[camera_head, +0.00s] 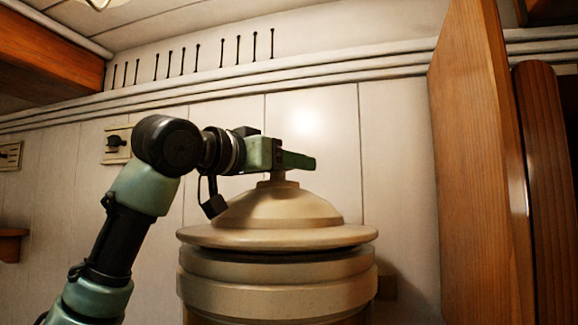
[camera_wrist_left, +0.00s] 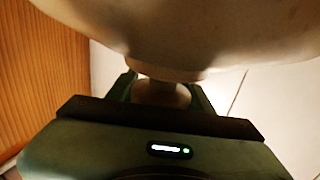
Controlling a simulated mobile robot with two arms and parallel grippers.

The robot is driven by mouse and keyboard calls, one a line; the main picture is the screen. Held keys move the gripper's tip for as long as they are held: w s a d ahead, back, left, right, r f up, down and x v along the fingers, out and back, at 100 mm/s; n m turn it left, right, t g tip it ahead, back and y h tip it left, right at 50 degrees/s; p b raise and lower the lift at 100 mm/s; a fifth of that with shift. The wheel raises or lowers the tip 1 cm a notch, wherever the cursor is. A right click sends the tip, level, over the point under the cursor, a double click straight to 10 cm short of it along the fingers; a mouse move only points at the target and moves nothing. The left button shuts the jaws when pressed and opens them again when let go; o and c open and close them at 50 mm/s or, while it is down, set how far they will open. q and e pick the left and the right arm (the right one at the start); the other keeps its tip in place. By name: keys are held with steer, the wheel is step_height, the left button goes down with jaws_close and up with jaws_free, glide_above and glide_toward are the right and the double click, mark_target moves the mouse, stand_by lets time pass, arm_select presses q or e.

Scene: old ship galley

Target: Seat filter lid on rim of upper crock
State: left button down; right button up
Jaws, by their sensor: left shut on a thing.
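The filter lid (camera_head: 277,212) is a cream domed disc with a knob on top. My left gripper (camera_head: 292,160) comes in from the left in the head view and is shut on the lid's knob. The knob (camera_wrist_left: 160,92) shows between the fingers in the left wrist view, with the lid's pale surface (camera_wrist_left: 190,35) above it in the picture. The upper crock (camera_head: 277,292) is a cream ribbed cylinder directly below the lid. A dark gap shows under the lid's edge, so I cannot tell whether the lid touches the rim. The right gripper is not in view.
A wooden panel (camera_head: 480,170) stands upright on the right. A pale plank wall (camera_head: 320,120) lies behind the crock, with a switch plate (camera_head: 117,144) at the left. A wooden beam (camera_head: 50,55) hangs at the upper left.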

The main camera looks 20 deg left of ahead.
arm_select(q)
steer(key=shift+f+b, duration=0.7)
steer(key=shift+f, duration=0.05)
stand_by(0.4)
steer(key=c, duration=0.8)
jaws_free()
steer(key=o, duration=0.3)
steer(key=shift+s, duration=0.2)
steer(key=shift+f, duration=0.2)
steer(key=shift+s+a+f+b, duration=0.1)
steer(key=shift+s+a+b, duration=0.15)
steer(key=shift+b, duration=0.2)
steer(key=b+v, duration=0.1)
steer(key=v, duration=0.1)
steer(key=b+v, duration=0.1)
steer(key=v, duration=0.2)
steer(key=b+v, duration=0.1)
steer(key=v, duration=0.1)
steer(key=shift+s+r, duration=0.15)
steer(key=shift+r, duration=0.1)
